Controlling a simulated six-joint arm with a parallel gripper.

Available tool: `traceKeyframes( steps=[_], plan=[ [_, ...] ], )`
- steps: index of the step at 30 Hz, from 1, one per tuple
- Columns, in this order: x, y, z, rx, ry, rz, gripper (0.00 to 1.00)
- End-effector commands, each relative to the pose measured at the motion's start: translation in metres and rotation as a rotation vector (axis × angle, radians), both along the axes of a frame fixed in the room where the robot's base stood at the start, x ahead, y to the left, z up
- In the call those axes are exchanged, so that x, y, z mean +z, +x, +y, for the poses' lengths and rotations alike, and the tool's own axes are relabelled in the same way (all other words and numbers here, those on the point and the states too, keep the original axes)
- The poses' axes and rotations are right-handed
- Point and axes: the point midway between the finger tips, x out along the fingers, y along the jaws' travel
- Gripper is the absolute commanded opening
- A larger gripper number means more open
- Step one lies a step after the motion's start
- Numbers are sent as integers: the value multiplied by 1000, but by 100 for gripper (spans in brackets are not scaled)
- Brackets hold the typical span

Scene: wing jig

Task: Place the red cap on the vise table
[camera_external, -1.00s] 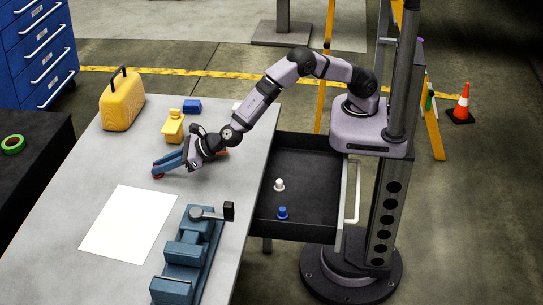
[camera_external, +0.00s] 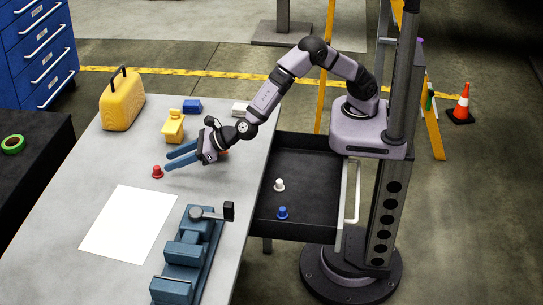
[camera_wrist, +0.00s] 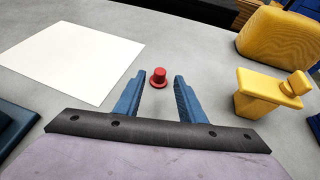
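The red cap (camera_external: 157,172) stands upright on the grey table, just beyond the upper corner of the white sheet. In the wrist view the red cap (camera_wrist: 159,77) is in front of the fingertips, centred between them and not touched. My gripper (camera_external: 166,158) is open and empty, its blue fingers spread, just to the right of the cap. The wrist view shows both gripper fingers (camera_wrist: 156,83) apart with bare table between them. The blue vise (camera_external: 187,256) is at the table's near right edge, and a dark blue part of it shows at the wrist view's left edge.
A white sheet (camera_external: 128,225) lies beside the vise. A yellow figure-like block (camera_external: 173,128), a yellow case (camera_external: 122,102) and a blue block (camera_external: 192,106) stand farther back. An open drawer (camera_external: 310,180) holds a white cap (camera_external: 279,185) and a blue cap (camera_external: 283,213).

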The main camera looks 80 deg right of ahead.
Motion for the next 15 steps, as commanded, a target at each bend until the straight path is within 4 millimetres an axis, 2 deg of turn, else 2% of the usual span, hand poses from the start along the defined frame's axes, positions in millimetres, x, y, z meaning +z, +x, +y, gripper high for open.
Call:
traceKeyframes(
  steps=[3, 9, 15],
  plan=[
    [9, -18, -3, 1, 2, -1, 36],
    [21, -43, -8, 1, 1, -1, 36],
    [28, -56, -11, 0, 1, 0, 36]
  ],
)
